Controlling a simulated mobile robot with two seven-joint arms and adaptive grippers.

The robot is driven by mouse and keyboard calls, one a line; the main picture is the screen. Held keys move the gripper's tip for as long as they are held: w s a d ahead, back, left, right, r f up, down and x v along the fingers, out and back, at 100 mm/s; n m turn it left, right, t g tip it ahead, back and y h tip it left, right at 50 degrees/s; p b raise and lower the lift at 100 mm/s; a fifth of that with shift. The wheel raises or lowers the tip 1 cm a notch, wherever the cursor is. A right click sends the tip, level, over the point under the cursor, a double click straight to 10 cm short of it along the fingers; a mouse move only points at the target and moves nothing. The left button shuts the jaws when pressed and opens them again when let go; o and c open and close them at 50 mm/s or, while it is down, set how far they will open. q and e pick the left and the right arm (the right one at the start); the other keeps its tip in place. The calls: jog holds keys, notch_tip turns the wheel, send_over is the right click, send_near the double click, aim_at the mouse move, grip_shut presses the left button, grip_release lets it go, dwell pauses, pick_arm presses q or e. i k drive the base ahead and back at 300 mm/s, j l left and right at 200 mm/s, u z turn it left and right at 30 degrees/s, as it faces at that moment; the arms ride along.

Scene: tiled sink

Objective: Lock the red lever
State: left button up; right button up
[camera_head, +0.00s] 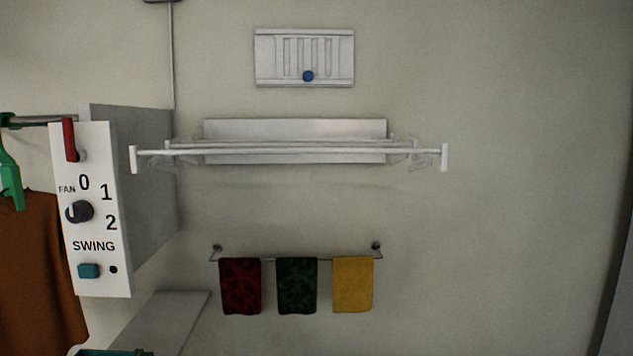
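The red lever (69,140) is at the top left of a white control panel, on the left side of the head view. It stands about upright, with its lower end near a small dark round pivot. The white panel (95,260) also has a dark fan knob (79,212) with marks 0, 1 and 2, and a teal swing button (88,271). Neither of my grippers is in view.
A white wall rack (295,128) sticks out right of the panel. Below it, red, green and yellow towels (296,285) hang on a rail. A brown garment (35,270) on a green hanger (10,178) hangs left of the panel. The wall at right is bare.

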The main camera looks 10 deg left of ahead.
aim_at(73, 156)
jog(key=u, duration=1.55)
